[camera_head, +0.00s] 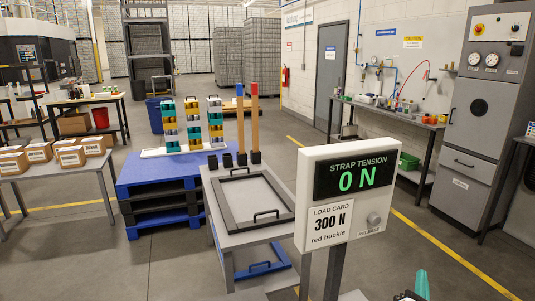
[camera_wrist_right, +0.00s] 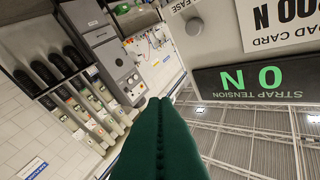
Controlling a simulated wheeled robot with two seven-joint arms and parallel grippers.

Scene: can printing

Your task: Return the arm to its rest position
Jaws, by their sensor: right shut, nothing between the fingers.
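My right gripper (camera_head: 421,286) shows only as a teal fingertip and a bit of dark body at the bottom edge of the head view, right of the display post. In the right wrist view its dark green fingers (camera_wrist_right: 160,125) are pressed together, with nothing between them. The strap tension display (camera_head: 353,180) reads 0 N and carries a load card (camera_head: 329,223) saying 300 N, red buckle. In the wrist view the display (camera_wrist_right: 258,80) appears upside down at the upper right, apart from the fingers. My left gripper is not in view.
A grey cart (camera_head: 208,187) with a black frame stands left of the display. Behind it, a blue pallet (camera_head: 137,174) bears stacks of coloured cans. A grey cabinet (camera_head: 480,120) and a wall bench (camera_head: 400,117) stand at the right. The floor between them and the display is clear.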

